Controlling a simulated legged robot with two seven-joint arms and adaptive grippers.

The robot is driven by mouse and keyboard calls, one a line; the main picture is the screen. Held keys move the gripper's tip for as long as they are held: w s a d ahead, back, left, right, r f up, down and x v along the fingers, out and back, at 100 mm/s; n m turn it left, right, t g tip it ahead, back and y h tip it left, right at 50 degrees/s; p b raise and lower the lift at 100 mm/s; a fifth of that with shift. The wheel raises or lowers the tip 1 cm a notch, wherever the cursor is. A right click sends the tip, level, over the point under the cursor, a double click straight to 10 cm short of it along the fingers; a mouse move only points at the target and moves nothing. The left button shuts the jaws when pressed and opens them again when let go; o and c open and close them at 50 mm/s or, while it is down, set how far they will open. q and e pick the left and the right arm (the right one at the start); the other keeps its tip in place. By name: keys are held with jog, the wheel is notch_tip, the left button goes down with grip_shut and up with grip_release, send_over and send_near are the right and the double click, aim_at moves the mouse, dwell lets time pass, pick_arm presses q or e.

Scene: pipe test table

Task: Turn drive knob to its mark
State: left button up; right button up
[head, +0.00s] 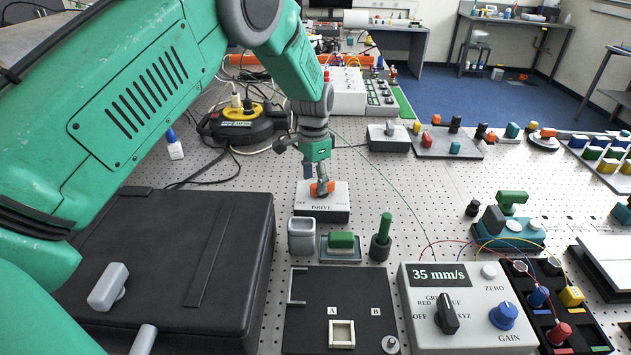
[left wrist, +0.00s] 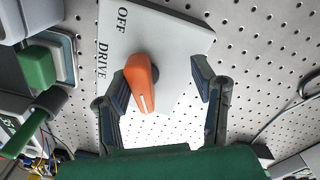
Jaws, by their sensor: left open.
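The orange drive knob (head: 323,188) sits on a white box (head: 322,211) labelled DRIVE in the head view. In the left wrist view the knob (left wrist: 141,80) has a white line at its lower end, pointing down the picture, away from the OFF lettering on the white box (left wrist: 178,40). My left gripper (head: 319,178) is above the box. In the left wrist view its open fingers (left wrist: 160,80) stand either side of the knob. The left finger is close beside the knob, perhaps touching; the right finger is clearly apart. My right gripper is not in view.
A black case (head: 170,260) lies left. A control box (head: 465,310) reads 35 mm/s. Perforated table is clear right of the drive box.

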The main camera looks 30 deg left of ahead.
aim_at(330, 196)
pick_arm(q)
jog(key=shift+s+f, duration=0.2)
jog(key=shift+f, duration=0.2)
jog(key=shift+y, duration=0.3)
jog(key=d, duration=0.4)
jog(key=shift+w+d+r, duration=0.15)
jog(key=shift+w+r, duration=0.1)
jog(key=shift+w, duration=0.1)
jog(key=c, duration=0.6)
jog(key=a, duration=0.2)
jog(key=shift+s+a+f, duration=0.25)
jog(key=shift+a+f, duration=0.05)
jog(key=shift+a, duration=0.05)
grip_shut()
jog(key=shift+s+a, duration=0.1)
jog(key=shift+d+r, duration=0.15)
jog(key=shift+d, duration=0.45)
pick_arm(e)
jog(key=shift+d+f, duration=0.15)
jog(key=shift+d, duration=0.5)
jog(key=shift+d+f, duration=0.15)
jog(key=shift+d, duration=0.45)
